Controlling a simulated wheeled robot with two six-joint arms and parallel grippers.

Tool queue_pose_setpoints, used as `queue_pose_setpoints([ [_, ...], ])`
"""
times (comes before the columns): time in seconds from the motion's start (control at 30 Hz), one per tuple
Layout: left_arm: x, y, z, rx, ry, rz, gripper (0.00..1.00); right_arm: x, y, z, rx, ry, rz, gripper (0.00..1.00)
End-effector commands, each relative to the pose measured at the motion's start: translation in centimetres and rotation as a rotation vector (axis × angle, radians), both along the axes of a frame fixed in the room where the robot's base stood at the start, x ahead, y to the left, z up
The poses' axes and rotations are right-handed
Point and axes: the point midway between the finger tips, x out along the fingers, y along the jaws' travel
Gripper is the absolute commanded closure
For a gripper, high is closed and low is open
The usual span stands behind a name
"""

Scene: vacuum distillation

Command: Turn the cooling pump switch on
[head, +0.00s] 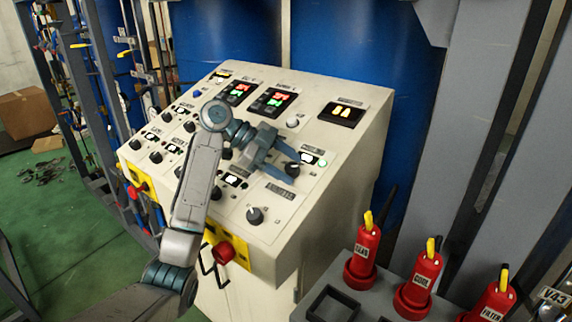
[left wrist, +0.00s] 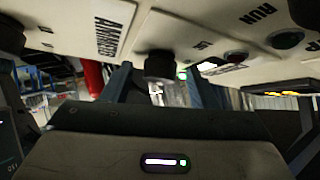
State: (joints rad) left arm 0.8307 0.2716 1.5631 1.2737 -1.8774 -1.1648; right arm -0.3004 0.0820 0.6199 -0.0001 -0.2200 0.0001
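The sloped cream control panel (head: 330,140) carries several black rotary switches. My left gripper (head: 298,170) is over the panel's right part, its two fingers apart on either side of a black rotary switch (head: 292,169). A lit white display and a green lamp (head: 322,163) sit just above that switch. In the left wrist view the black knob (left wrist: 159,65) stands between the two fingers (left wrist: 160,85), with gaps visible on both sides. The labels by this switch are too small to read, so I cannot tell whether it is the cooling pump's. My right gripper is not in view.
Another black knob (head: 255,215) is lower on the panel. A red emergency button (head: 223,252) is at its front edge. Red tagged holders (head: 363,257) stand in a grey rack at the lower right. Blue drums (head: 340,60) stand behind the panel.

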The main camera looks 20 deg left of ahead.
Motion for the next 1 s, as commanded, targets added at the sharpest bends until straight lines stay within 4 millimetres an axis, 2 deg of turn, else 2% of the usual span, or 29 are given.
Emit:
queue_pose_setpoints([
  [0.17,0.0,0.3,0.1,0.0,-0.001,0.002,0.47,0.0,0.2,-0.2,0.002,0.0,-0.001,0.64],
  [0.27,-0.2,1.2,0.6,0.003,-0.002,0.004,0.47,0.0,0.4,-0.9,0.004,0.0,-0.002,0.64],
  [0.5,-1.0,5.1,3.1,0.003,-0.003,0.004,0.47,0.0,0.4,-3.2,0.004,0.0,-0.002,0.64],
  [0.7,-1.6,7.6,5.2,0.002,-0.002,0.002,0.47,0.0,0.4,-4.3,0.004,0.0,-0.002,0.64],
  [1.0,-1.8,8.6,6.2,0.0,0.001,-0.001,0.47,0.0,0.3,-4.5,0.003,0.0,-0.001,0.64],
])
